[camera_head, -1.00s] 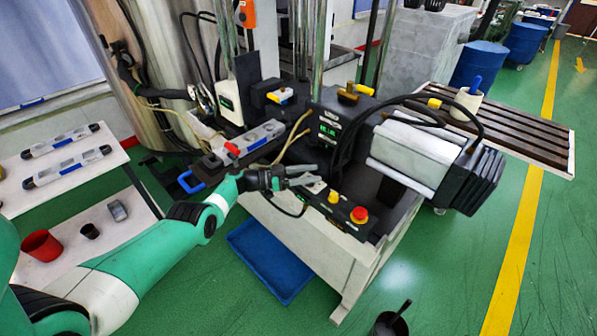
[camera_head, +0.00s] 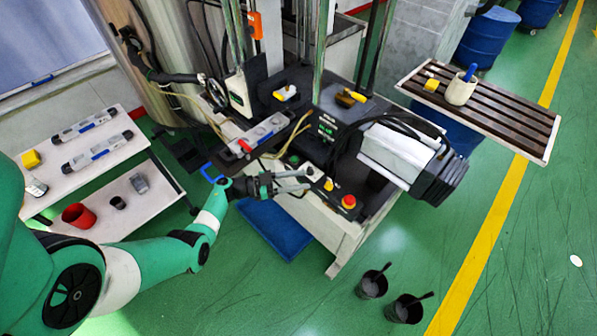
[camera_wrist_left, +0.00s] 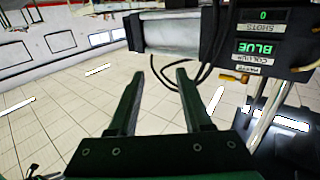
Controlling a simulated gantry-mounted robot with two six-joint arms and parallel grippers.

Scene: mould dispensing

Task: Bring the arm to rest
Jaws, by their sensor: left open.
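My left arm reaches in from the left in the head view. Its gripper (camera_head: 308,180) is open and empty, over the front edge of the machine's bench, just left of the yellow button (camera_head: 328,185) and red button (camera_head: 348,201). My right gripper is in neither view.
A white two-level stand (camera_head: 150,208) on the left holds grey moulds, a red cup (camera_head: 78,215) and small pieces. A blue mat (camera_head: 272,228) lies below the gripper. Two black pots (camera_head: 372,284) stand on the floor. A slatted rack (camera_head: 510,113) is at the right.

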